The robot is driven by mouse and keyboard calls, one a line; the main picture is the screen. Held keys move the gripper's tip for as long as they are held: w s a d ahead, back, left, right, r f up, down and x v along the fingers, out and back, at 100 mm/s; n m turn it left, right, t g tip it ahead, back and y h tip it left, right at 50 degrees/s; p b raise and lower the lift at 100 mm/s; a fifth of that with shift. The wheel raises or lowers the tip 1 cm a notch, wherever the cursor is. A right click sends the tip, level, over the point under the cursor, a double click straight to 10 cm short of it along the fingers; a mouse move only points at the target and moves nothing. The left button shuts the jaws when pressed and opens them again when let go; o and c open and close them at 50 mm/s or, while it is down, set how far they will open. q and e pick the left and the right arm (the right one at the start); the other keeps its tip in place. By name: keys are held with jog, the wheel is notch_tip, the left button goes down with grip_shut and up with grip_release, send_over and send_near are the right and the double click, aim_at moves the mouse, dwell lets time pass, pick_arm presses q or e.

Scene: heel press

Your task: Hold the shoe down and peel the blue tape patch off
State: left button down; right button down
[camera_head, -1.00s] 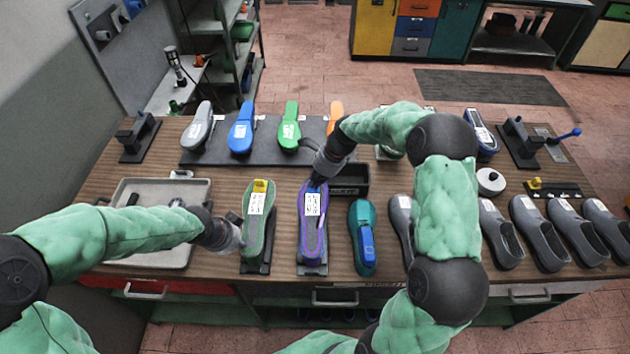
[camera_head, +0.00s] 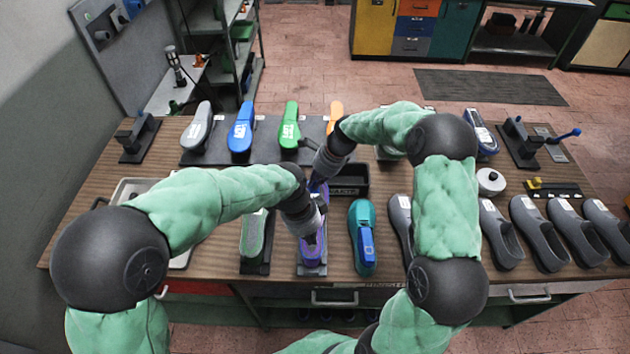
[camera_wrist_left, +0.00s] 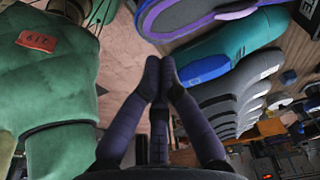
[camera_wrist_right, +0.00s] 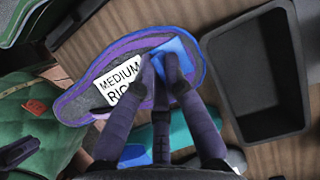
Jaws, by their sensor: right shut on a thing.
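The purple-edged grey shoe (camera_head: 313,252) sits on a stand at the table's middle; it also shows in the right wrist view (camera_wrist_right: 100,62), with a white label (camera_wrist_right: 118,80) reading MEDIUM. The blue tape patch (camera_wrist_right: 185,46) is at one end of the shoe. My right gripper (camera_wrist_right: 165,62) is shut on the blue tape patch; I cannot tell how much of it is lifted. My left gripper (camera_head: 311,236) is over the near part of the shoe, its fingertips (camera_wrist_left: 160,62) together and empty. I cannot tell whether it touches the shoe.
A green shoe (camera_head: 253,235) stands left and a teal shoe (camera_head: 361,225) right, both close by. A black bin (camera_head: 350,180) is just beyond. Dark shoes (camera_head: 540,235) line the right. My left arm covers much of a grey tray (camera_head: 128,188).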

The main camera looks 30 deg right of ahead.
aim_at(312, 254)
pick_arm(q)
jog(key=shift+f, duration=1.85)
jog(key=shift+f, duration=0.85)
dwell(0.5)
jog(key=shift+a+f, duration=0.1)
jog(key=shift+f, duration=0.15)
dwell(0.7)
jog(key=shift+s+f, duration=0.1)
jog(key=shift+s, duration=0.05)
pick_arm(e)
jog(key=shift+r, duration=0.25)
